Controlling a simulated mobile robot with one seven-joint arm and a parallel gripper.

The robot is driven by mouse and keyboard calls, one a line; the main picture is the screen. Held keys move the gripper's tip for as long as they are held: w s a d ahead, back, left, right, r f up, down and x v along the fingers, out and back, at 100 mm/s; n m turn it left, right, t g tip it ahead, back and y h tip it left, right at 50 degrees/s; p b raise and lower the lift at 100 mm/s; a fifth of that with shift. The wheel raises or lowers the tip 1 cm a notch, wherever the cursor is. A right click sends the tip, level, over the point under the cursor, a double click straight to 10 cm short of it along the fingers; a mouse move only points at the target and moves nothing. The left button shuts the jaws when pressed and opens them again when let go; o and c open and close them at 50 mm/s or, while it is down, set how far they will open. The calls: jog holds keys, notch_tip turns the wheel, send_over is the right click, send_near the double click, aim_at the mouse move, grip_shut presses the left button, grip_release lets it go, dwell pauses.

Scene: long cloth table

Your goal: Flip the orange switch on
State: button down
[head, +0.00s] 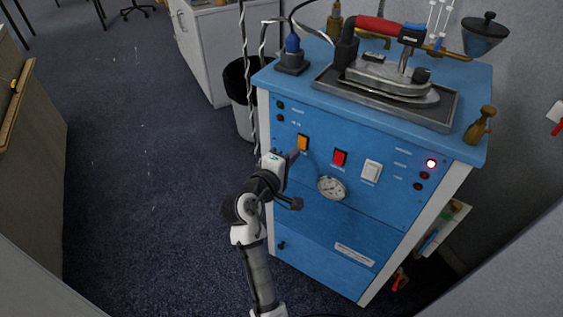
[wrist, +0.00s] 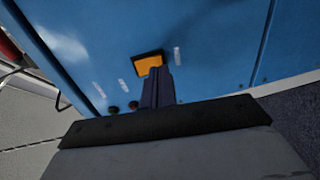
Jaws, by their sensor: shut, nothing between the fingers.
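The orange switch (head: 303,142) sits at the upper left of the blue machine's front panel. In the wrist view the orange switch (wrist: 149,66) shows in a dark frame just beyond the fingertips. My gripper (head: 295,155) is shut and empty, with its fingers pointing at the panel. In the wrist view the closed fingers of my gripper (wrist: 157,82) overlap the lower edge of the switch. I cannot tell whether they touch it. Part of the switch's lower side is hidden by the fingers.
A red switch (head: 339,158), a white switch (head: 371,172) and a pressure gauge (head: 331,188) lie to the right on the panel. An iron (head: 390,78) rests on a tray (head: 450,112) on top. A black bin (head: 238,85) stands behind left. The floor (head: 140,150) at left is clear.

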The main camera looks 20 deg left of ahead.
jog(key=shift+w+d, duration=0.1)
jog(key=shift+w, duration=0.6)
jog(key=shift+f, duration=0.15)
jog(key=shift+w+b, duration=0.15)
jog(key=shift+b, duration=0.3)
